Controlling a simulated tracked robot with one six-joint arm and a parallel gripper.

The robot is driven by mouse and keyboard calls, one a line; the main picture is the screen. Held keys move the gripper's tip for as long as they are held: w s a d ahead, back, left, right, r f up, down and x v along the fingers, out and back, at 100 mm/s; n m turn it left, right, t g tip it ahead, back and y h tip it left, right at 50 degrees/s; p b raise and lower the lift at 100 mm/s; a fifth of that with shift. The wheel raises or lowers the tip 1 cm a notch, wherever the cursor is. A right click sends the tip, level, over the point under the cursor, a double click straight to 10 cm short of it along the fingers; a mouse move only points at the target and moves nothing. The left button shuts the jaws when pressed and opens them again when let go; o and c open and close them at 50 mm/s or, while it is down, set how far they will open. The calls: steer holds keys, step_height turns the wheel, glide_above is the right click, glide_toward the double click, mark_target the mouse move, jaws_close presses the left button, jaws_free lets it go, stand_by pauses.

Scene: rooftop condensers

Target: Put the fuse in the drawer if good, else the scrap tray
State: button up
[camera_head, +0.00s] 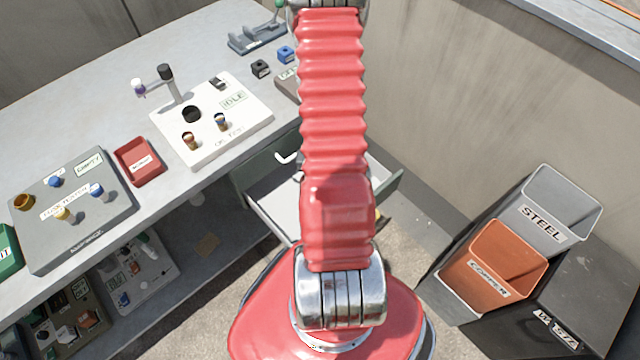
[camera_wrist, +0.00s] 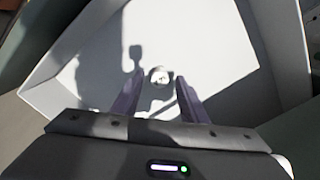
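The open drawer (camera_head: 262,214) juts out under the bench, partly hidden by my arm in the head view. The wrist view looks down into its white interior (camera_wrist: 215,45). A small round object with a silvery end (camera_wrist: 159,75), apparently the fuse seen end-on, is in the drawer area between my fingertips. My gripper (camera_wrist: 159,80) is open, with a visible gap on each side of it. Whether it touches the drawer floor is unclear. The gripper is hidden in the head view. A small red tray (camera_head: 138,161), possibly the scrap tray, sits on the bench; its label is unreadable.
Steel (camera_head: 548,215) and copper (camera_head: 492,262) bins stand at the right. Drawer walls (camera_wrist: 60,60) surround my fingers.

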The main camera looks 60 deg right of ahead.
step_height(320, 180, up, 12)
steer(key=shift+f, duration=0.25)
stand_by(0.6)
stand_by(0.6)
steer(key=w+a+r+n+t, duration=0.1)
steer(key=w+a+r+n, duration=0.15)
steer(key=a+r, duration=0.3)
steer(key=w+a+r+n+t+h, duration=0.1)
steer(key=w+a+r, duration=0.3)
steer(key=r, duration=0.3)
steer(key=w+a+r+n+t, duration=0.1)
steer(key=w+a+r+n, duration=0.15)
steer(key=a+r, duration=0.35)
steer(key=s+a+r+n+t+y, duration=0.1)
steer(key=s+a+r+n, duration=0.4)
steer(key=a+r, duration=0.9)
steer(key=shift+s+a+n+t, duration=0.3)
steer(key=shift+s+a+t, duration=0.4)
steer(key=shift+t, duration=0.1)
